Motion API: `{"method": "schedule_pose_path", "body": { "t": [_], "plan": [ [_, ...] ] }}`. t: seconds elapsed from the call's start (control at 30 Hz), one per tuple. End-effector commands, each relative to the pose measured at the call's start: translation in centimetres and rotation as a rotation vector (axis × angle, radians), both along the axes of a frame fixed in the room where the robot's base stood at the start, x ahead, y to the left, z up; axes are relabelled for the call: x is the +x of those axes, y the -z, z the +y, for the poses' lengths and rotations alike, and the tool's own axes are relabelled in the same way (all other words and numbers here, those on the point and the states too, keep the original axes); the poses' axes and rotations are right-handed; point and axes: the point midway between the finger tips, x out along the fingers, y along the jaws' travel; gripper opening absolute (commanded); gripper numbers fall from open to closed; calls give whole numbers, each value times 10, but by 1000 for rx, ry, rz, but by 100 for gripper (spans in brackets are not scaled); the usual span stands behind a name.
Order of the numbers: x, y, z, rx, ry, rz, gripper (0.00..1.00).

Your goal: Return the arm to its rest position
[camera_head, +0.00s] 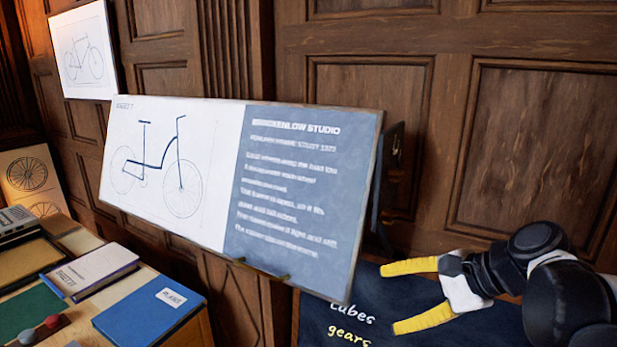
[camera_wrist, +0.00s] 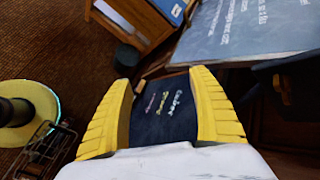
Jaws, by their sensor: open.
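My gripper (camera_head: 418,294) has yellow ribbed fingers and a white palm. It is at the lower right of the head view, to the right of the drafting board (camera_head: 233,269) and in front of a dark panel. Its fingers are spread apart with nothing between them. In the wrist view my gripper (camera_wrist: 160,105) also shows open and empty, with the dark lettered panel (camera_wrist: 150,130) beyond the fingers. My black arm comes in from the right edge of the head view.
The drafting board carries a bicycle drawing and a blue text panel. A wooden desk at the lower left holds a blue folder (camera_head: 150,310), a book (camera_head: 95,268) and a green mat (camera_head: 28,312). Panelled wood walls (camera_head: 545,150) stand behind. A yellow-topped round object (camera_wrist: 30,100) is at the wrist view's left.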

Motion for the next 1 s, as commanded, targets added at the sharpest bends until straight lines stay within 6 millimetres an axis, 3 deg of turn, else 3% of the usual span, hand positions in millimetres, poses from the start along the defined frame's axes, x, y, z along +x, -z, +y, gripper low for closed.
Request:
{"method": "schedule_pose_path", "body": {
  "t": [0.03, 0.2, 0.4, 0.6, 1.0],
  "plan": [
    [-17, 28, 7, -111, -60, -39, 70],
    [-65, 92, 4, -537, -310, -204, 70],
    [-102, 143, -15, -969, -623, -378, 70],
    [-114, 160, -27, -1192, -799, -465, 70],
    [-115, 161, -29, -1218, -820, -475, 70]
  ]
}}
